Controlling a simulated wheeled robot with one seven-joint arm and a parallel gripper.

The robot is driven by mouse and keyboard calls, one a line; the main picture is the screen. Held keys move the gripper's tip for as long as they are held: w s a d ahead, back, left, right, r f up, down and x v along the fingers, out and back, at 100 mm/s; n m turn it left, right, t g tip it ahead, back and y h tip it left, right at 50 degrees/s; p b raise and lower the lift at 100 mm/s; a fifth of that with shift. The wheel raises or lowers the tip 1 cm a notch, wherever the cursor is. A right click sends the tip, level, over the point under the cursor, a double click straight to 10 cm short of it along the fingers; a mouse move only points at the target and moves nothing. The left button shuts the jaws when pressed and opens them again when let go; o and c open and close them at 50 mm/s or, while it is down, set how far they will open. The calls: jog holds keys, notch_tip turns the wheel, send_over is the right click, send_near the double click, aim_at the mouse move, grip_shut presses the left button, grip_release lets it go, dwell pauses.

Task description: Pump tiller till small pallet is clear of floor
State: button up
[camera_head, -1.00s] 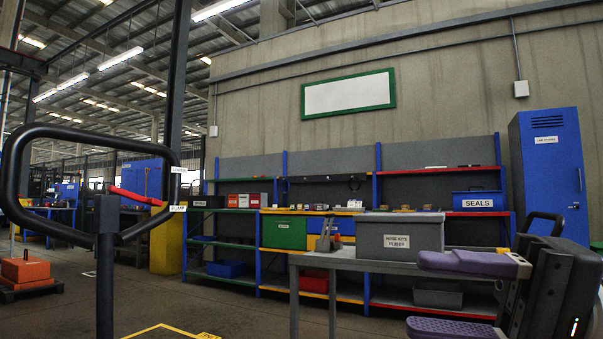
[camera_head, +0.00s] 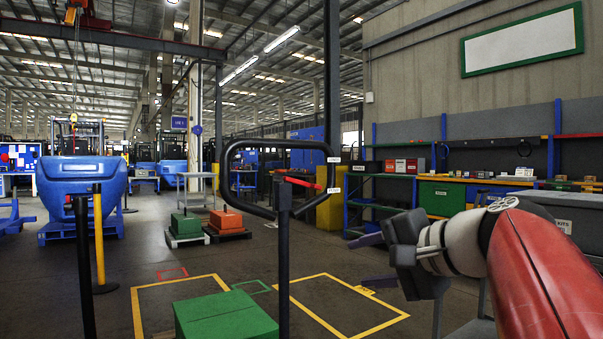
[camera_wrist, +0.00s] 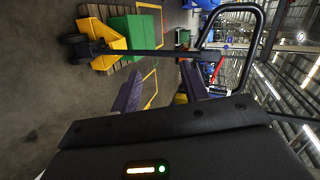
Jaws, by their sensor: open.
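The tiller (camera_head: 284,250) is an upright dark post with a black loop handle, a red lever and small white labels. It stands near the middle of the head view and shows sideways in the wrist view (camera_wrist: 160,52), joined to a yellow pallet truck (camera_wrist: 112,45). A green block (camera_head: 222,318) is low in the head view; in the wrist view it is beside the yellow truck, with wooden pallet slats (camera_wrist: 103,12) by it. Whether the pallet touches the floor cannot be told. My gripper (camera_head: 373,262) is open and empty, right of the tiller and apart from it.
Yellow floor lines (camera_head: 345,315) mark bays around the tiller. A black post (camera_head: 83,265) and a yellow post (camera_head: 99,240) stand at left. Pallets with a green box (camera_head: 186,223) and an orange box (camera_head: 227,219) are behind. A grey bin (camera_head: 575,208) is at right.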

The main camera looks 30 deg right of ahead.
jog(key=s+d+r+m+t+h+p, duration=0.2)
jog(key=s+d+r+m+t+p, duration=0.1)
jog(key=d+r, duration=0.7)
jog(key=w+a, duration=0.1)
jog(key=w, duration=0.6)
jog(key=shift+w+a+r, duration=0.2)
jog(key=shift+w+r, duration=0.1)
grip_shut()
dwell(0.5)
grip_release()
